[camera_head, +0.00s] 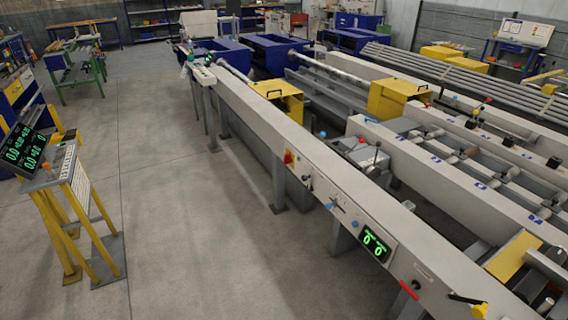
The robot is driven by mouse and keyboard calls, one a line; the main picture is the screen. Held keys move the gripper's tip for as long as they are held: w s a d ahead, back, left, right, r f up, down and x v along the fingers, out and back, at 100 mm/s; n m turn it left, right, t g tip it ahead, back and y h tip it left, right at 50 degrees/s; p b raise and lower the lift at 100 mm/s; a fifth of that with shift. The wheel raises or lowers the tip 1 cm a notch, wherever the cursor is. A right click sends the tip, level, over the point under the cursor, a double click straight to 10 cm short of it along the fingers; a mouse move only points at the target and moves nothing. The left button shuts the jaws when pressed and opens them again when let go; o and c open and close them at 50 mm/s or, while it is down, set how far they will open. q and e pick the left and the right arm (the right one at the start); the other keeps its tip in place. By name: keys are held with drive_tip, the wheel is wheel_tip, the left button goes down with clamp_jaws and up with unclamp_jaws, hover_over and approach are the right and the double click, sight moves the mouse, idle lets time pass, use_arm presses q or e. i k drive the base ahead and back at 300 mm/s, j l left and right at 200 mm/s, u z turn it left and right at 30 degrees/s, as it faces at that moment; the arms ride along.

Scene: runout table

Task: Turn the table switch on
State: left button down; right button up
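A long grey runout table (250,115) runs from the back middle to the front right. A panel with green digits (375,243) is lit on the same face. I cannot tell which of these is the table switch, or whether it is on. Neither of my grippers is in view.
A yellow-legged control stand (75,205) with a lit green display (23,150) stands at the left. Open concrete floor (180,230) lies between it and the table. Table legs (279,178) reach the floor. A red lever (409,290) juts out at the front right.

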sight(286, 158)
drive_tip(key=i+j, duration=0.1)
drive_tip(key=i, duration=0.5)
drive_tip(key=i+j+z, duration=0.1)
drive_tip(key=i, duration=0.45)
drive_tip(key=i+j+z, duration=0.1)
drive_tip(key=i, duration=0.5)
drive_tip(key=i+j, duration=0.3)
drive_tip(key=i, duration=0.25)
